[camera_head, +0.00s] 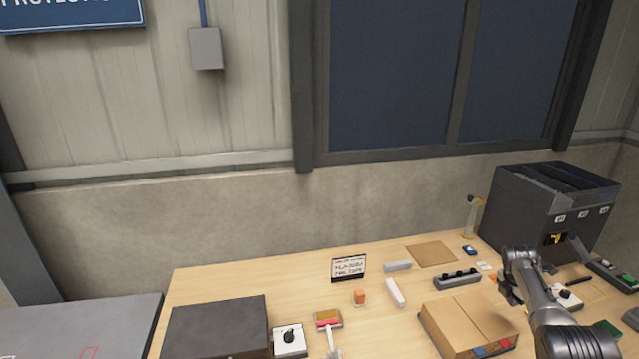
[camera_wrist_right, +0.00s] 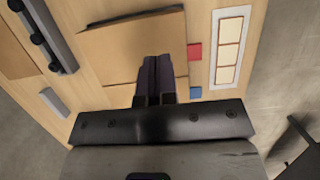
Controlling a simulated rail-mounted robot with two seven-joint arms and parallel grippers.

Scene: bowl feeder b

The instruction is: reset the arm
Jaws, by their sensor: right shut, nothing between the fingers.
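My right arm comes in from the lower right in the head view, with the right gripper (camera_head: 508,293) above the table beside a cardboard box (camera_head: 460,312). In the right wrist view, the gripper's dark fingers (camera_wrist_right: 156,62) are together and hold nothing. They point at the brown cardboard box (camera_wrist_right: 115,50), which lies beyond them. I cannot tell the exact gap between fingertips and box. My left gripper is not in view.
A dark grey machine (camera_head: 530,210) stands at the back right. A black strip with knobs (camera_head: 458,280) lies behind the box. A dark box (camera_head: 218,328) stands at the front left. Small items are scattered mid-table; the table's back left (camera_head: 235,282) is clear.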

